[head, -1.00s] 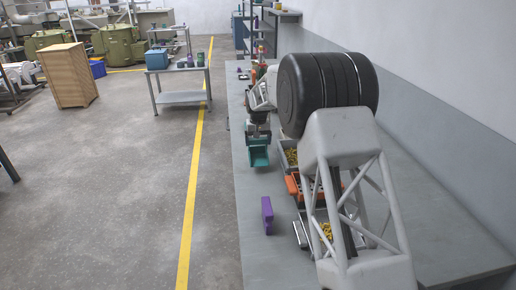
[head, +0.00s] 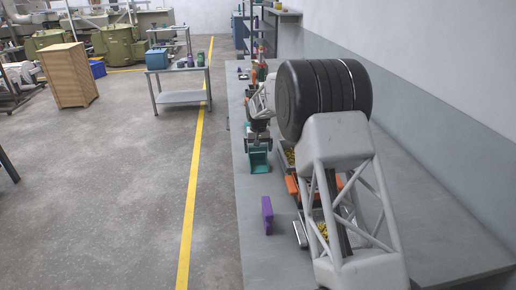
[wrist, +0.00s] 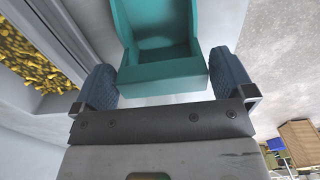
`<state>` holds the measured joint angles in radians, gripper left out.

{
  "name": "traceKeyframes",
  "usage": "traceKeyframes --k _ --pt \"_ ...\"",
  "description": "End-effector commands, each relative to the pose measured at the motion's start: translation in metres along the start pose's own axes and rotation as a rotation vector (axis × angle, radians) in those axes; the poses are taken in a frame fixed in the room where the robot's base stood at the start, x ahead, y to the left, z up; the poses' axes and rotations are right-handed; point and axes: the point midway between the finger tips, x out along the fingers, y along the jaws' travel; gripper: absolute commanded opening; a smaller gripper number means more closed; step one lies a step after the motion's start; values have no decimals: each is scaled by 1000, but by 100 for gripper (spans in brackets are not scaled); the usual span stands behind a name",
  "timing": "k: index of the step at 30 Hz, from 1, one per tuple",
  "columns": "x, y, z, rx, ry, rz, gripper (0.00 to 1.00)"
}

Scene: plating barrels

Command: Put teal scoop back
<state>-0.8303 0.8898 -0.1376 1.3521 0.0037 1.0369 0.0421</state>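The teal scoop (head: 259,161) is over the left part of the grey bench, left of a grey bin of yellow pieces. The scoop's open side points away from the gripper. I cannot tell how far it is above the bench.
The bin with yellow pieces (wrist: 38,62) is left of the fingers in the wrist view. A purple block-like item (head: 267,215) stands on the bench, with orange items (head: 292,185) to its right. Bare bench (head: 256,190) lies around the purple item.

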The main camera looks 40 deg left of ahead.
Motion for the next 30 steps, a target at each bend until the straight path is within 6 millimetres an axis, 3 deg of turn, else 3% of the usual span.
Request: traceKeyframes --k 14,30 --pt "-13 0 0 0 0 0 100" --pt "-91 0 0 0 1 0 100"
